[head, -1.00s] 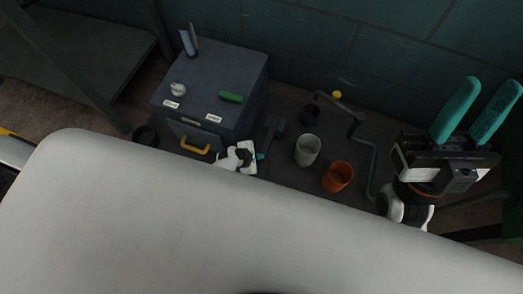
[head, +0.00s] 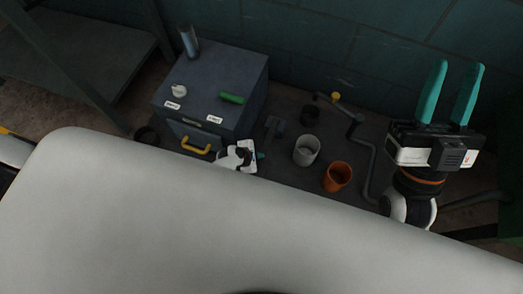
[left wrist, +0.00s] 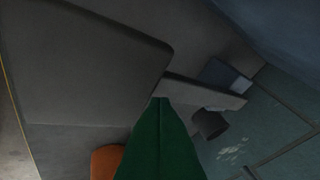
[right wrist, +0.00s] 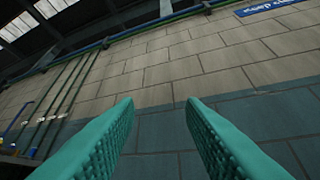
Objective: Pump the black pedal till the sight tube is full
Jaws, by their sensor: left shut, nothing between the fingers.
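The black pedal (head: 275,127) is a dark block on the floor mat, just right of the blue-grey cabinet (head: 235,75). The sight tube (head: 190,42) stands upright at the cabinet's back left corner; its level is too small to read. My left gripper (head: 261,155) is low beside the cabinet's front, below the pedal in the picture; only its teal tip shows past the wrist. Its shut green fingers (left wrist: 160,130) fill the lower middle of the left wrist view, empty. I cannot tell whether they touch the pedal. My right gripper (head: 452,95) is open, empty and raised at far right.
A grey cup (head: 306,150), an orange cup (head: 337,177) and a dark cup (head: 310,115) stand right of the pedal. A crank (head: 356,125) with a yellow knob is beyond them. The cabinet has a green handle (head: 232,98), white knob (head: 179,91) and yellow drawer handle (head: 196,147).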

